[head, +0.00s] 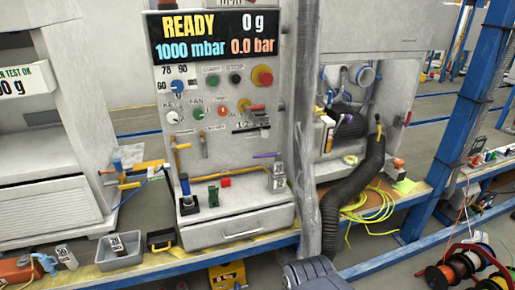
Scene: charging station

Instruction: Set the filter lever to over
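A grey charging station panel (227,150) stands in the middle of the head view, with knobs, buttons and several small levers. A yellow handle (182,149) and a grey upright lever (204,146) sit at its lower left. A purple-ended lever (266,155) sticks out at its lower right, and a red-tipped part (256,107) sits above a marked plate. The labels are too small to tell which is the filter lever or how it is set. My gripper is not in view; a dark grey part at the bottom edge looks like my arm.
A display (217,34) reads READY, 0 g. A ribbed black hose (352,190) hangs at right beside yellow cable (374,207). A translucent vertical tube (306,120) stands right of the panel. A grey bin (119,251) and cable spools (470,265) are lower down.

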